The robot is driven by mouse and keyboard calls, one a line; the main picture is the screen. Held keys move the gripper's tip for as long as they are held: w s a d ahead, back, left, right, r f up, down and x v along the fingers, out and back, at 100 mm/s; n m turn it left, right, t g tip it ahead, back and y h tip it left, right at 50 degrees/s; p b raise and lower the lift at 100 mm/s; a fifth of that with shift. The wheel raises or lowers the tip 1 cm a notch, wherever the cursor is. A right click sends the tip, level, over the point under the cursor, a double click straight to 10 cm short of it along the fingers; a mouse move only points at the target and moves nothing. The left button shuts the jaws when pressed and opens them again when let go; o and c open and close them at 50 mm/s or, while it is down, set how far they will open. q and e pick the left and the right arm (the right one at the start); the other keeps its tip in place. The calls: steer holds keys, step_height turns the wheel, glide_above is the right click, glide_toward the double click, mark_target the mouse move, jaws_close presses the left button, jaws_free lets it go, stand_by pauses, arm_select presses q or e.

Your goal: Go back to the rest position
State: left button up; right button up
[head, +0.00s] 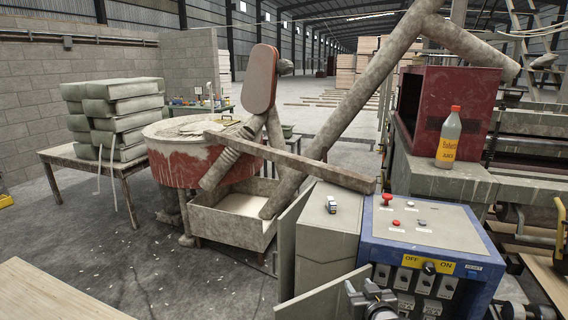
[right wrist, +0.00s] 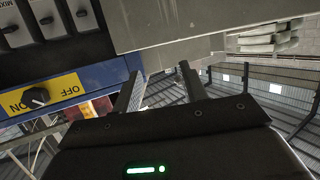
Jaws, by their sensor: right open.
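My right gripper (head: 366,294) shows at the bottom edge of the head view, in front of the lower part of the blue control box (head: 372,240). In the right wrist view its two fingers stand apart with nothing between them, so the gripper (right wrist: 160,88) is open and empty. The control box, with its yellow OFF/ON label (right wrist: 62,88) and black knob (right wrist: 36,97), fills the upper left of the wrist view. My left gripper is in neither view.
A grey cabinet (head: 328,245) adjoins the control box on the left. A yellow bottle (head: 448,138) stands behind the box. A red mixing drum (head: 175,165) and a table with stacked grey sacks (head: 120,110) are at left. A board (head: 50,290) is at lower left. Floor between is open.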

steer(key=s+d+f+g, duration=0.1)
steer(key=s+f+g, duration=0.2)
steer(key=s+f, duration=0.45)
steer(key=s+d+f+g, duration=0.15)
steer(key=s+f, duration=0.25)
steer(key=s, duration=0.6)
steer(key=s+d+f+n+g, duration=0.1)
steer(key=s+f+g, duration=0.15)
steer(key=s, duration=0.85)
steer(key=s+d+f+g, duration=0.1)
steer(key=s+g, duration=0.3)
steer(key=s, duration=0.8)
step_height(320, 180, down, 28)
steer(key=g+b, duration=0.1)
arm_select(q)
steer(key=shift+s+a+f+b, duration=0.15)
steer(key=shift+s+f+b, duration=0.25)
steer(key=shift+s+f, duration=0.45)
arm_select(e)
steer(key=s+d+f+g+h, duration=0.1)
steer(key=s+d+f, duration=0.1)
steer(key=s+f, duration=1.3)
steer(key=shift+s+d+f+n+g, duration=0.15)
steer(key=shift+s+f+n+g, duration=0.2)
steer(key=shift+s, duration=0.5)
